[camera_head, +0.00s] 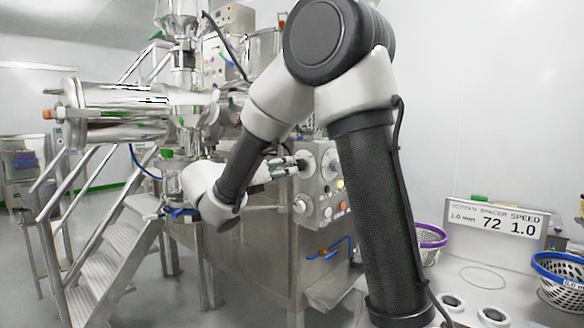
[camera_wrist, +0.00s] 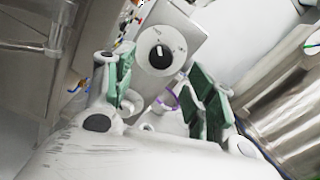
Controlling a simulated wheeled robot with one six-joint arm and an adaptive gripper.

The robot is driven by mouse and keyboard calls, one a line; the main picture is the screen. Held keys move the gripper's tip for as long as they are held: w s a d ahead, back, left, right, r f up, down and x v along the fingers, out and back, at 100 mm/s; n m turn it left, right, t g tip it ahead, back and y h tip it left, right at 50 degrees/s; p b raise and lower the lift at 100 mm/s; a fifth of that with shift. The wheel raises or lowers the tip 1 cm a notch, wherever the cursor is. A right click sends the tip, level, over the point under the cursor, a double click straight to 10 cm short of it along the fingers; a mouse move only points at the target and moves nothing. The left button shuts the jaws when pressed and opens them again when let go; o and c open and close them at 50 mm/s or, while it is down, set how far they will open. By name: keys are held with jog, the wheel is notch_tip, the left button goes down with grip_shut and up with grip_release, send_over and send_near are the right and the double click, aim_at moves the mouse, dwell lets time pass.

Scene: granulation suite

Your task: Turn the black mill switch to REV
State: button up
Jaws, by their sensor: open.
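The black mill switch (camera_wrist: 159,57) sits on a round white dial on a grey panel in the wrist view. Its handle stands close to upright in the picture; the dial's marks are too small to read. My gripper (camera_wrist: 163,68) is open, with a green-padded finger to either side of the switch in the picture. Nothing is between the pads, and the switch looks to be beyond the tips. In the head view my gripper (camera_head: 291,167) is close to the left edge of the control panel (camera_head: 325,190); I cannot tell whether it touches.
The panel carries several other knobs and lights, including a pale knob (camera_head: 300,205) below my gripper. Metal stairs (camera_head: 120,215) stand left. A speed sign (camera_head: 495,222), a purple-rimmed basket (camera_head: 431,240) and a blue-rimmed basket (camera_head: 562,285) are at right. My arm hides part of the panel's right side.

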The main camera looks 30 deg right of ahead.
aim_at(298, 166)
jog(key=x, duration=0.7)
jog(key=shift+s, duration=0.1)
jog(key=shift+f, duration=0.1)
jog(key=c, duration=1.1)
